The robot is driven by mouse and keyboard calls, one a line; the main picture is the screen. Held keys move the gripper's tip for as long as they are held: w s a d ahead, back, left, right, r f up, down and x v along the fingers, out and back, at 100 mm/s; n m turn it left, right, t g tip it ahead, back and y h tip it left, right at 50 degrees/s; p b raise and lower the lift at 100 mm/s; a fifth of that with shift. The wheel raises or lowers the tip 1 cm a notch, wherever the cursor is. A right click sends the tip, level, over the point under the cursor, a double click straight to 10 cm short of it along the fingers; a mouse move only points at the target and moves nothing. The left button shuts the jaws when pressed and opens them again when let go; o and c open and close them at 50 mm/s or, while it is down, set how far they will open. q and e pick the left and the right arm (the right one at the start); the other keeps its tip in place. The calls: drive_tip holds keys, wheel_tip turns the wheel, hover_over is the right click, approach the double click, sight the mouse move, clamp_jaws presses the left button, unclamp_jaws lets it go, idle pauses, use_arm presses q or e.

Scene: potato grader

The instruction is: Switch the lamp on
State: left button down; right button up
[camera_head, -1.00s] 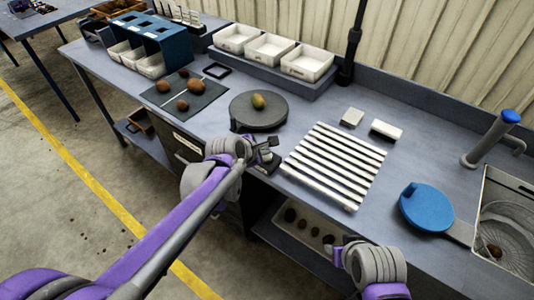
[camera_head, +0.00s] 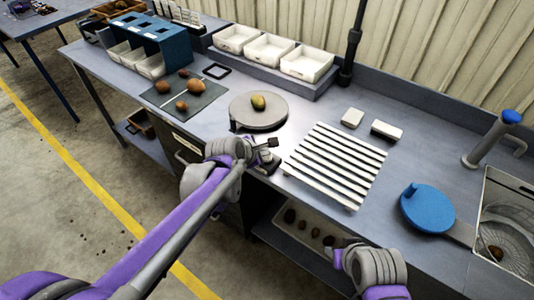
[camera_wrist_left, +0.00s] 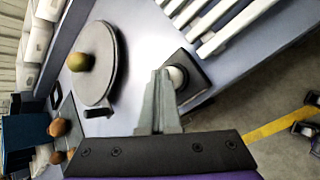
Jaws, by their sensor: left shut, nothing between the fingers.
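A small dark switch box (camera_head: 266,161) with a pale round button (camera_wrist_left: 176,77) sits at the bench's front edge, left of the slatted rack. My left gripper (camera_head: 272,142) is shut and empty at the box. In the left wrist view its fingertips (camera_wrist_left: 160,76) are close beside the button; I cannot tell whether they touch it. A black post (camera_head: 351,45), seemingly the lamp's stand, rises at the back; no lamp head is in view. Bright light falls on the round grey disc (camera_head: 250,116) and its potato (camera_head: 258,102). My right gripper (camera_head: 336,250) is low at the front, its fingers unclear.
The white slatted rack (camera_head: 335,164) lies right of the switch box. A blue round paddle (camera_head: 427,207) and a sink (camera_head: 507,195) are further right. White bins (camera_head: 308,63) stand at the back. A dark mat (camera_head: 203,96) holds several potatoes.

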sight(264, 158)
use_arm(q)
drive_tip(key=shift+r, duration=0.2)
use_arm(e)
drive_tip(key=shift+r, duration=0.1)
use_arm(q)
drive_tip(key=shift+r+p, duration=1.55)
drive_tip(key=shift+r, duration=1.45)
drive_tip(key=shift+w+f, duration=0.1)
use_arm(e)
drive_tip(key=r, duration=0.1)
drive_tip(key=w+r, duration=0.2)
drive_tip(key=r, duration=0.1)
drive_tip(key=shift+r, duration=0.1)
drive_tip(key=shift+s, duration=0.1)
